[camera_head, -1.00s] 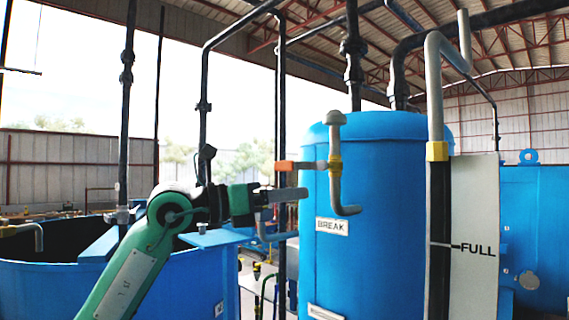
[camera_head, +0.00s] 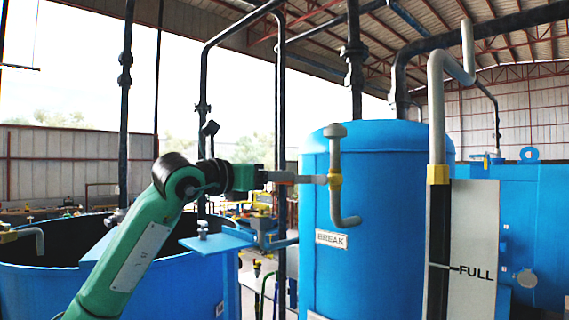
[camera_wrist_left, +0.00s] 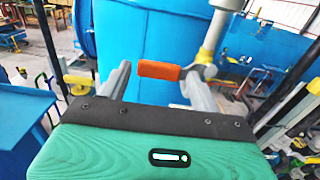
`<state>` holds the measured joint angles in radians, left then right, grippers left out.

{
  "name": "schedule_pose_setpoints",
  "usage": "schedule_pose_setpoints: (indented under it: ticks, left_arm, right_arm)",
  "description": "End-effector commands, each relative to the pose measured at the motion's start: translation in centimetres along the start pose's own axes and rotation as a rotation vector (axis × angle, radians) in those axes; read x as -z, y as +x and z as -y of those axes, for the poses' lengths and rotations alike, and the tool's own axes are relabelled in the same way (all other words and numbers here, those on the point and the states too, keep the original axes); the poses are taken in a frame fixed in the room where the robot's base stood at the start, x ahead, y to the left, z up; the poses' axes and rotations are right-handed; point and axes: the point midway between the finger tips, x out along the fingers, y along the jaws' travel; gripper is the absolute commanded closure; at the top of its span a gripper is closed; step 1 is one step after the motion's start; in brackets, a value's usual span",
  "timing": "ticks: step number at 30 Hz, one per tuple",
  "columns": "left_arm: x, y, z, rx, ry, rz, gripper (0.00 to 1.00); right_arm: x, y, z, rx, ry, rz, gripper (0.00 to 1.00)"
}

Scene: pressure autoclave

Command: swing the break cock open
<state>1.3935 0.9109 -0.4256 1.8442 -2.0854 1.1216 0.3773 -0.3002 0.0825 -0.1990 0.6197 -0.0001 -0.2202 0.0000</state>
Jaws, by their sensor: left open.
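The break cock is a yellow valve body (camera_head: 335,180) on a grey bent pipe (camera_head: 335,150) at the front of the blue tank (camera_head: 390,220) with a BREAK label (camera_head: 331,239). Its orange handle (camera_wrist_left: 158,70) shows in the left wrist view, lying crosswise between the two grey fingers. In the head view the handle is mostly hidden by my fingers. My left gripper (camera_head: 292,178) is level with the valve, just left of it. Its fingers are apart around the handle, one at each end; contact is not clear. My right gripper is out of view.
A white FULL board (camera_head: 474,245) and a dark upright pipe (camera_head: 438,250) stand right of the cock. An open blue tank (camera_head: 170,285) lies below my left arm. A dark vertical pipe (camera_head: 281,110) stands behind the gripper.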

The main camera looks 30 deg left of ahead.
Motion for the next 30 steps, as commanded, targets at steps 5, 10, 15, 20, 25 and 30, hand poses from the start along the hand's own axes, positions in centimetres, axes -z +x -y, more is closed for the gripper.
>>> schedule_pose_setpoints:
  ticks: [5, 10, 15, 20, 25, 30]
  left_arm:
    - [-0.3, 2.9, 0.0, 0.001, -0.001, -0.002, 0.36]
    - [-0.1, 4.2, 0.0, 0.0, -0.001, 0.0, 0.36]
    - [0.0, 4.5, 0.0, 0.0, 0.0, 0.001, 0.36]
    - [0.0, 4.5, 0.0, 0.0, 0.0, 0.001, 0.36]
    - [0.0, 4.5, 0.0, 0.0, 0.0, 0.001, 0.66]
    - [0.0, 4.5, 0.0, 0.0, 0.001, 0.001, 0.87]
  right_arm:
    - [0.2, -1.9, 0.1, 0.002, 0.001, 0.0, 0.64]
    - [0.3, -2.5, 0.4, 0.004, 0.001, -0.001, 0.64]
    - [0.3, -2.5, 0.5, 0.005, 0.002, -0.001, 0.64]
    - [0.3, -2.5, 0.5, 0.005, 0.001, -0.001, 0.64]
    - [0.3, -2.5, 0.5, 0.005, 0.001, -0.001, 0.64]
    - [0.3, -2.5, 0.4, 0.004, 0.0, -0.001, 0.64]
